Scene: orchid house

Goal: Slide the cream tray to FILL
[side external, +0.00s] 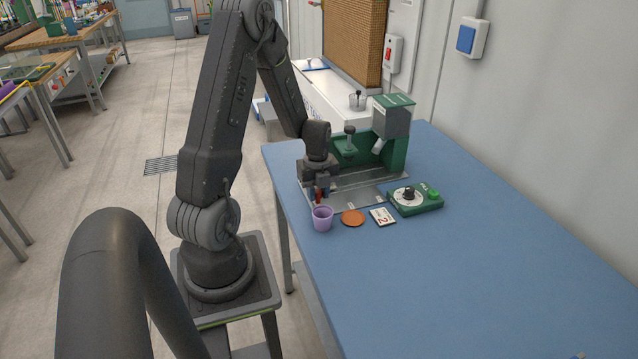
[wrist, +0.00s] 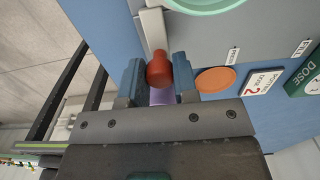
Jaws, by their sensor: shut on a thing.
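My gripper (wrist: 159,80) is down at the left end of the machine's metal base. Its two blue fingers are shut on a red knob (wrist: 158,69), one on each side. The knob sits at the end of a pale grey-cream piece (wrist: 154,32), which seems to be the cream tray. Most of that piece is out of frame in the wrist view. In the side view, my gripper (side external: 321,190) largely hides the tray. Two small white labels, one nearer (wrist: 233,56) and one farther (wrist: 302,48), are on the base's edge, too small to read surely.
A purple cup (side external: 322,219), an orange disc (side external: 353,218) and a card marked 2 (side external: 382,216) stand along the front of the base. A green dial box (side external: 415,201) is to the right. The green machine (side external: 391,130) rises behind. The blue tabletop (side external: 450,285) is clear in front.

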